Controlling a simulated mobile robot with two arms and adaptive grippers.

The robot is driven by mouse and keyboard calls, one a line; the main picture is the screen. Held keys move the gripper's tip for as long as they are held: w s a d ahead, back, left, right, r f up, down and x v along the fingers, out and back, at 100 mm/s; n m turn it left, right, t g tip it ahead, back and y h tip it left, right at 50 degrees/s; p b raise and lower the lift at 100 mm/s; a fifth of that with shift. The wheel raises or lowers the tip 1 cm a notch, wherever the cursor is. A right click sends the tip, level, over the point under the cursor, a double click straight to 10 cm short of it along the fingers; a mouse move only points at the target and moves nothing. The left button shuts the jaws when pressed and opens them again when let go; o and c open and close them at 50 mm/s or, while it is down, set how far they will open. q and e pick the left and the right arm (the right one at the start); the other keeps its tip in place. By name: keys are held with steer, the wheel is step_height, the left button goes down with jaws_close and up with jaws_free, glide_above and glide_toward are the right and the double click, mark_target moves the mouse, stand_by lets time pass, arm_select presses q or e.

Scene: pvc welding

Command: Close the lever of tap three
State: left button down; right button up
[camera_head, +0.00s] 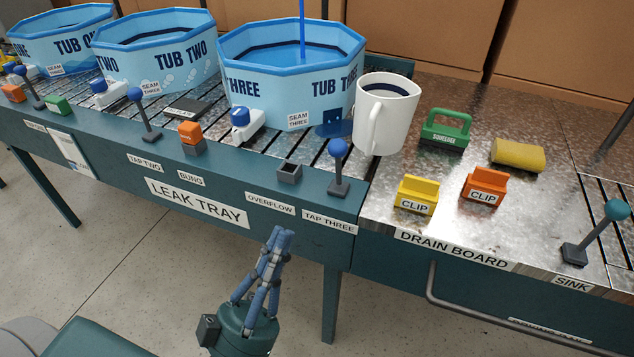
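The tap three lever (338,170) has a blue ball on a dark stem. It stands nearly upright on a small base at the right end of the leak tray, above the "TAP THREE" label (329,221). Tub three (262,92) is a light blue octagonal tub behind it, with a thin blue stream (302,28) coming down into it. A blue puddle (334,129) lies at its foot by a dark blue patch. My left gripper (281,236) is in front of the tray, below and left of the lever, apart from it. Its fingertips are together and nothing shows between them. My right gripper is out of view.
A white mug (386,115) stands close behind and right of the lever. An overflow block (289,172) is to its left. Yellow and orange clips (484,188), a green squeegee (446,129) and a yellow sponge (517,155) are on the drain board. The sink lever (597,232) is far right.

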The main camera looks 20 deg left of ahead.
mark_target(338, 165)
arm_select(q)
steer(key=w+d+r, duration=0.2)
steer(key=w+r, duration=0.4)
steer(key=w, duration=0.4)
steer(key=shift+w+d+r+p, duration=0.2)
steer(key=shift+r+p, duration=0.15)
steer(key=shift+p, duration=0.1)
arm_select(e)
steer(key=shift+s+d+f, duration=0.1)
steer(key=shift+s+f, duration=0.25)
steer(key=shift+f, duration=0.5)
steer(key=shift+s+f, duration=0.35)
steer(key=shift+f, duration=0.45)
arm_select(q)
steer(key=shift+w+r+p, duration=0.65)
steer(key=shift+w+p, duration=0.35)
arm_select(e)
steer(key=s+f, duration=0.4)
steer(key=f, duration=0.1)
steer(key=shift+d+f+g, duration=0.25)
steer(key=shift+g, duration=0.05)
